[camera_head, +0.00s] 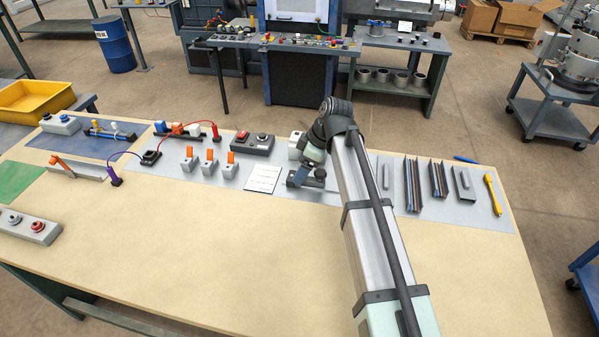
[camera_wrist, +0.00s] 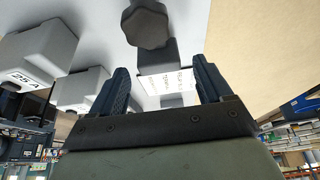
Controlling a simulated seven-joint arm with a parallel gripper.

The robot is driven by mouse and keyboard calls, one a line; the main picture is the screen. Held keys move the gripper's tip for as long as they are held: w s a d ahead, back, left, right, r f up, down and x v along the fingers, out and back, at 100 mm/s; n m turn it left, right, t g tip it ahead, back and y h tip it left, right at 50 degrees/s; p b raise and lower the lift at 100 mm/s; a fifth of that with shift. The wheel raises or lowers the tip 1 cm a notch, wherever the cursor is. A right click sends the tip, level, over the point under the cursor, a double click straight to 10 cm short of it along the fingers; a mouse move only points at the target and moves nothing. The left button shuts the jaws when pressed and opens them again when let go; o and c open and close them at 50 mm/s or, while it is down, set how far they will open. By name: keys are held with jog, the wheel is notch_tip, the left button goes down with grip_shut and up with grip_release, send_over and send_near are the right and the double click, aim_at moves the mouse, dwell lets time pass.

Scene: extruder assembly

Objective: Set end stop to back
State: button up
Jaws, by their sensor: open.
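I cannot surely identify the end stop. In the wrist view a dark faceted knob (camera_wrist: 148,25) is just beyond my fingers, with a dark block (camera_wrist: 156,52) beside it. A white label with print (camera_wrist: 168,82) shows between the fingers; its words are hard to read. My gripper (camera_wrist: 160,76) is open, one finger to each side of the label, with nothing held. In the head view my gripper (camera_head: 297,180) is low over the grey mat, right of a white sheet (camera_head: 263,178). A dark part (camera_head: 318,174) beside it is partly hidden by my arm.
Grey blocks with orange levers (camera_head: 210,165) stand left of the sheet; a grey block marked 25 A (camera_wrist: 35,55) shows in the wrist view. A dark button box (camera_head: 252,143) is behind. Channel parts (camera_head: 437,180) lie right of my arm. The table's front (camera_head: 220,260) is clear.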

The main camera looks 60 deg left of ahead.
jog(key=shift+x, duration=1.45)
jog(key=shift+c, duration=0.2)
jog(key=c, duration=1.4)
jog(key=w+d, duration=0.8)
jog(key=o, duration=1.4)
jog(key=shift+o, duration=0.2)
jog(key=v, duration=1.4)
